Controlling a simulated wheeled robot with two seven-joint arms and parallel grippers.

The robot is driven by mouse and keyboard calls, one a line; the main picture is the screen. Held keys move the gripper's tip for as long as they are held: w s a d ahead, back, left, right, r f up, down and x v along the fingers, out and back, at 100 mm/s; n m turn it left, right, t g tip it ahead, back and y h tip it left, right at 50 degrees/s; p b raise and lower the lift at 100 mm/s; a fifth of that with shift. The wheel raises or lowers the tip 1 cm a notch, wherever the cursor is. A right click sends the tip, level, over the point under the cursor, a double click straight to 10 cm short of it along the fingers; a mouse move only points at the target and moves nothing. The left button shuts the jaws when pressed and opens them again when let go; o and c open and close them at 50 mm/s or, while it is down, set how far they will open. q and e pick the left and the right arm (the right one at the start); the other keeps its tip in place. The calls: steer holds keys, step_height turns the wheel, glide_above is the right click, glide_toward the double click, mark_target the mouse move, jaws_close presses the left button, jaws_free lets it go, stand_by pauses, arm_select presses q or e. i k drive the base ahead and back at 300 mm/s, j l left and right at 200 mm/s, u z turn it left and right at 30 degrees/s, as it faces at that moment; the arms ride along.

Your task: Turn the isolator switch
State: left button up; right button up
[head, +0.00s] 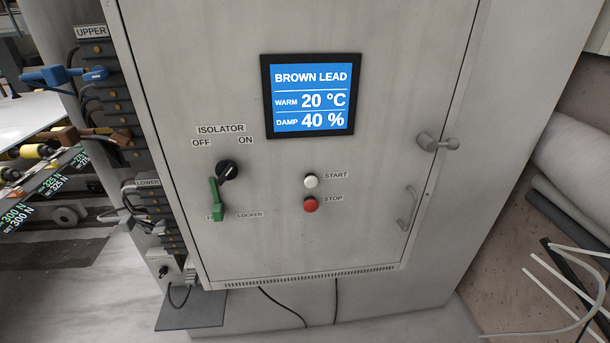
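The isolator switch (228,170) is a black rotary knob on the left part of the grey cabinet door (370,200). Above it are an ISOLATOR label (221,129), an OFF label (201,143) on the left and an ON label (246,140) on the right. The knob carries a small pale mark; it is too small to tell surely which label it points at. A green lever (215,200) hangs just below the knob, nearly upright. Its lower end covers part of a label left of the LOCKED label (249,215). Neither of my grippers is in view.
A blue screen (312,96) reads BROWN LEAD, 20 °C and 40 %. A white START button (311,181) and red STOP button (311,205) sit right of the switch. A latch handle (437,142) sticks out at the right. Blue (62,75) and brown (112,138) plugs protrude left.

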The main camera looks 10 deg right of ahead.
mark_target(226, 170)
steer(key=l, duration=1.6)
